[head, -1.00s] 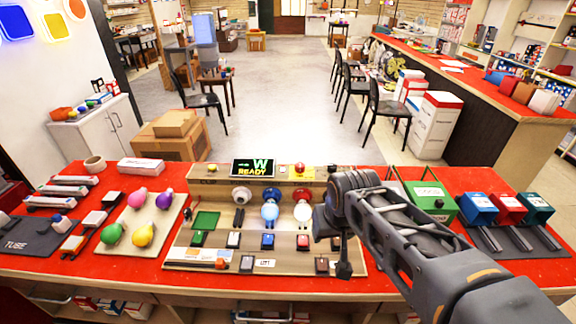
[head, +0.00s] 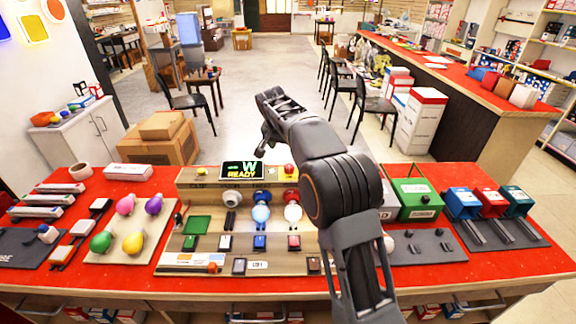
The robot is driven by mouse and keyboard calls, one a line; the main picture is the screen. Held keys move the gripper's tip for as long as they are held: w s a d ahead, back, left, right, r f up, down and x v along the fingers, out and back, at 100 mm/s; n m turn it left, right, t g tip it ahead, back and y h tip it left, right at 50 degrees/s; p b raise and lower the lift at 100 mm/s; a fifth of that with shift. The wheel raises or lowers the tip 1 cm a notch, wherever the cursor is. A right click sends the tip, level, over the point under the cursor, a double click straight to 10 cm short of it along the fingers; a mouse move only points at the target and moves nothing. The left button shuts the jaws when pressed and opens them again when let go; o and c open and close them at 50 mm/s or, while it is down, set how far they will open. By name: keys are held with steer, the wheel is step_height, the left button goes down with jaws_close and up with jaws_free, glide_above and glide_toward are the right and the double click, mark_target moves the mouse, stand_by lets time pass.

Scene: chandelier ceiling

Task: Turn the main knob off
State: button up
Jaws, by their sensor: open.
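The test board (head: 180,262) stands on the red counter with a small screen (head: 242,170) reading "W READY". A red round knob or button (head: 289,169) sits at its top right edge. A green box (head: 418,200) to the right carries a small dark knob (head: 425,199). No label readable here says which control is the main knob, and its setting cannot be read. My gripper (head: 266,142) is open above the far edge of the board, left of the red knob and apart from it. My arm hides the board's right side.
Blue and white bulbs (head: 261,213) stand on the board above several switches. Colored bulbs (head: 133,243) lie on a tray at left. Blue, red and teal boxes (head: 492,202) stand at right. Cardboard boxes (head: 160,146) sit on the floor behind the counter.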

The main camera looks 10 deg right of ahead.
mark_target(289, 165)
steer(key=p+x, duration=0.1)
steer(key=x, duration=1.1)
steer(key=shift+f, duration=0.25)
steer(key=shift+a, duration=0.1)
steer(key=c, duration=0.9)
